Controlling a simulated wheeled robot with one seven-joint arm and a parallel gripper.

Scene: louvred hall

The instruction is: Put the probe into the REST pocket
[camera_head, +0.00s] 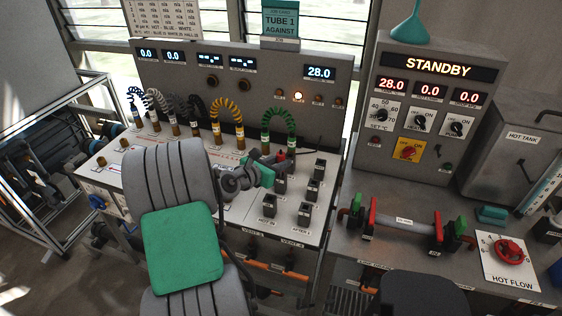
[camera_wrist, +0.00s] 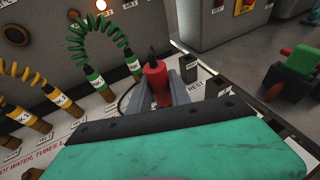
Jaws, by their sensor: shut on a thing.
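The red probe (camera_wrist: 156,80) stands between the grey fingers of my gripper (camera_wrist: 164,92) in the wrist view, its black top upward. In the head view the probe (camera_head: 281,155) shows as a small red piece at my gripper (camera_head: 278,162), over the back of the white bench panel. My gripper is shut on it. The REST pocket (camera_wrist: 190,68), a dark block with a REST label, is just right of the fingers in the wrist view. In the head view a dark pocket (camera_head: 320,166) stands to the right of the probe. The probe's lower end is hidden.
Several other dark pockets (camera_head: 305,211) stand on the panel's right side. The green coiled lead (camera_head: 279,122) and yellow coiled lead (camera_head: 228,108) rise behind, left of the probe. A grey STANDBY console (camera_head: 428,110) stands to the right.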

